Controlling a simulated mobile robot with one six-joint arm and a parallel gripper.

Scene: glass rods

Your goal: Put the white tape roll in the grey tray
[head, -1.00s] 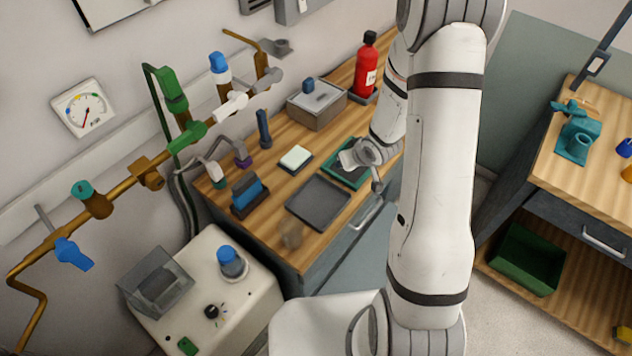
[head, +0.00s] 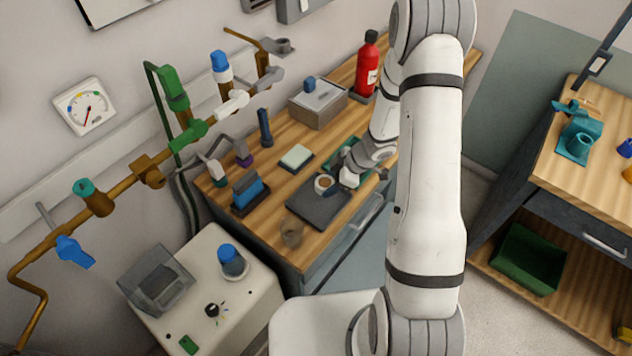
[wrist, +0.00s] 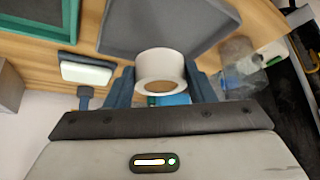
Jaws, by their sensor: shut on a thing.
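The white tape roll (wrist: 160,68) is between the fingers of my gripper (wrist: 160,82) in the wrist view, and the jaws are shut on it. In the head view the tape roll (head: 324,183) shows at the end of my gripper (head: 332,178), over the far part of the grey tray (head: 318,206). In the wrist view the grey tray (wrist: 150,30) lies beyond the roll. I cannot tell whether the roll touches the tray. My gripper and wrist hide part of the tray's far side.
A green tray (head: 352,150) lies behind the grey one, partly hidden by my arm. A white-topped block (head: 296,157), a blue-filled holder (head: 249,190) and a clear glass (head: 291,233) stand around the grey tray. A red extinguisher (head: 367,68) stands at the back.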

